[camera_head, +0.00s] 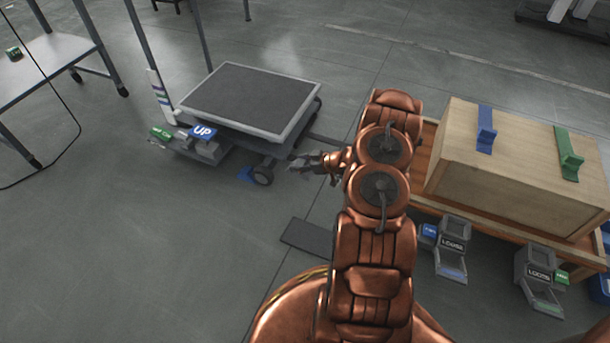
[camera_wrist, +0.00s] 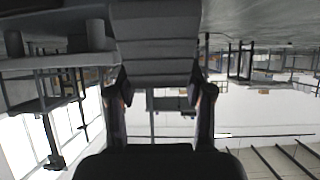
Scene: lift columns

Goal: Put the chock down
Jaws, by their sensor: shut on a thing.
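My gripper (camera_head: 326,165) reaches left from the copper arm, low beside the right end of the grey lift cart (camera_head: 290,130). It is shut on the chock (camera_head: 303,162), a small dark grey piece at the fingertips. In the wrist view the chock (camera_wrist: 155,50) is a grey wedge with a ribbed face, large between the two dark fingers of my gripper (camera_wrist: 160,95). The cart's near black wheel (camera_head: 262,175) is just left of and below the chock, with a gap between them. I cannot tell how high the chock is above the floor.
A blue piece (camera_head: 246,174) lies by the wheel's left side. The cart has a blue UP sign (camera_head: 202,132). A wooden crate (camera_head: 510,165) with blue and green pieces stands right, two labelled grey units before it. A dark plate (camera_head: 307,238) lies on the floor.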

